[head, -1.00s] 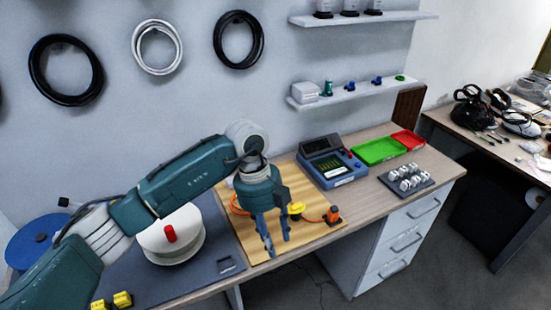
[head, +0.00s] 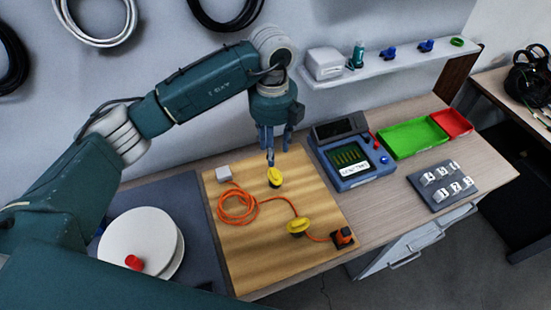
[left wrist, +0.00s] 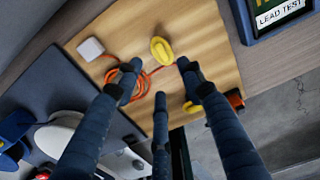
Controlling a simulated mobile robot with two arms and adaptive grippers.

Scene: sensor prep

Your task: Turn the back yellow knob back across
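The back yellow knob (head: 275,177) stands on the wooden board (head: 240,262); it also shows as a yellow oval handle in the left wrist view (left wrist: 161,50). The front yellow knob (head: 297,226) is nearer the board's front edge; in the left wrist view (left wrist: 192,107) a finger partly hides it. My left gripper (head: 272,152) points down just above and behind the back knob. In the left wrist view its fingers (left wrist: 158,75) are spread, with nothing between them, and the back knob lies just beyond the tips. My right gripper is in neither view.
An orange cable (head: 238,205) links a white box (head: 224,174), the knobs and an orange-black plug (head: 343,237). A blue tester (head: 350,160) stands right of the board. A white spool (head: 140,240) is at left. Green (head: 412,137) and red trays are at right.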

